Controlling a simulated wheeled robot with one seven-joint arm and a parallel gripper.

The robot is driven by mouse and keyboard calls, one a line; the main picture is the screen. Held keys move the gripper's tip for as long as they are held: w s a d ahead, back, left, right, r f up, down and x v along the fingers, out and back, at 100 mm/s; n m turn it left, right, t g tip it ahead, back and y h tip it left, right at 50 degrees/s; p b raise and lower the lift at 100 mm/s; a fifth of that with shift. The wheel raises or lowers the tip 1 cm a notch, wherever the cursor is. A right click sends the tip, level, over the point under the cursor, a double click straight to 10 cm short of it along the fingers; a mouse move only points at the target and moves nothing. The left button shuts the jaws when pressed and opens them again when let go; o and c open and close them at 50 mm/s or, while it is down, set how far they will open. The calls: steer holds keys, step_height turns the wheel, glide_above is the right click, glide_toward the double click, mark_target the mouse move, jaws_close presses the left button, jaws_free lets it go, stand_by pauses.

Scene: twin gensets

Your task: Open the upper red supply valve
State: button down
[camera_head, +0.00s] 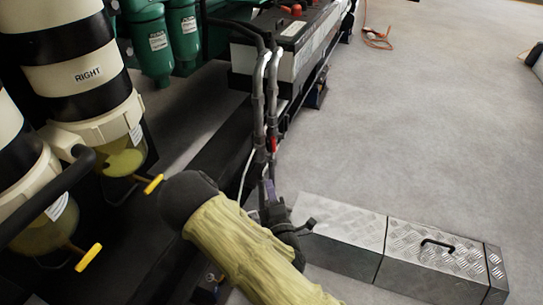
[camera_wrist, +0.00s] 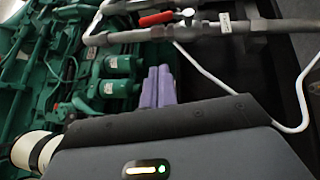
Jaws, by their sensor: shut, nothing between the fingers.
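A red valve handle (camera_wrist: 155,18) shows at the top of the wrist view, lying roughly along a grey pipe (camera_wrist: 240,27). A small red part, probably the same handle, shows on the grey pipes in the head view (camera_head: 273,145). I cannot tell whether it is the upper valve, and no second red handle is clear. My gripper's purple fingers (camera_wrist: 158,86) are shut and empty, below the handle in the wrist view and apart from it in the picture. In the head view my gripper (camera_head: 268,190) is small and partly hidden by my arm.
Yellow-handled drains (camera_head: 153,184) hang under striped filter housings (camera_head: 70,75) at left. A white tube (camera_wrist: 205,75) loops near the pipes. Green machinery (camera_wrist: 40,80) fills the wrist view's left. A metal tread-plate box (camera_head: 435,252) stands at lower right; grey floor beyond it is open.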

steer(key=b, duration=0.3)
glide_toward(272, 154)
steer(key=w+a+r, duration=0.1)
steer(key=a+r, duration=0.3)
steer(key=shift+w+d+r+b, duration=0.25)
steer(key=shift+w+b, duration=0.05)
steer(key=shift+w, duration=0.35)
steer(key=shift+w+d+r+b, duration=0.25)
steer(key=shift+w+d+b, duration=0.1)
steer(key=shift+w, duration=0.3)
steer(key=shift+w+d+r+b, duration=0.2)
steer(key=shift+w+r+b, duration=0.1)
steer(key=shift+w, duration=0.35)
steer(key=shift+r+p, duration=0.1)
steer(key=shift+p, duration=0.25)
